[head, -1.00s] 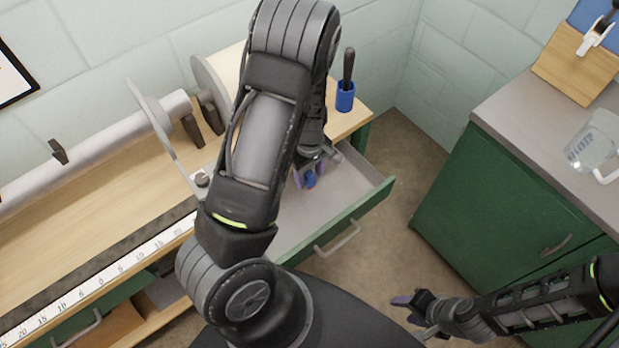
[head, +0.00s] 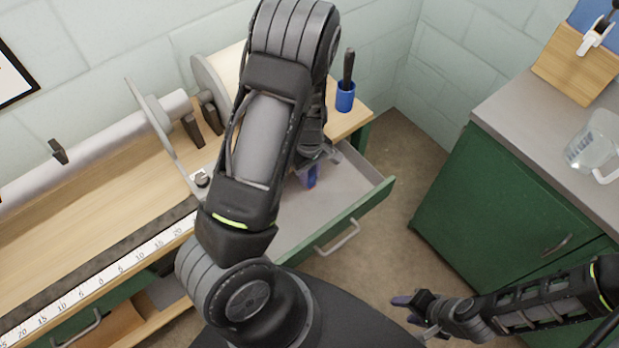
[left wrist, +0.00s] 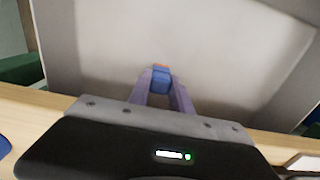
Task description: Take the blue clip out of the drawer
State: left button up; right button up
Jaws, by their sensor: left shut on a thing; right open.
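The blue clip (left wrist: 161,80) is between the fingertips of my left gripper (left wrist: 161,88) in the left wrist view, with a small reddish part at its far end. In the head view the left gripper (head: 312,172) is over the open drawer (head: 345,188), partly hidden by my left arm, and the clip shows only as a small blue patch there. The gripper is shut on the clip. I cannot tell whether the clip touches the drawer floor. My right gripper (head: 418,312) is open and empty at the lower right, away from the drawer.
The drawer's green front with its handle (head: 338,238) stands out from the wooden bench (head: 60,245). A blue cup with a dark-handled tool (head: 345,97) stands on the bench corner. A green cabinet (head: 490,205) with a jug (head: 594,145) is at right. Floor between is free.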

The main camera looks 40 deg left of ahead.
aim_at(310, 174)
pick_arm(q)
jog(key=shift+r, duration=0.15)
grip_shut()
jog(key=shift+r, duration=0.6)
notch_tip(310, 174, up, 16)
jog(key=p, duration=0.2)
jog(key=shift+r+p, duration=0.25)
jog(key=shift+p, duration=0.1)
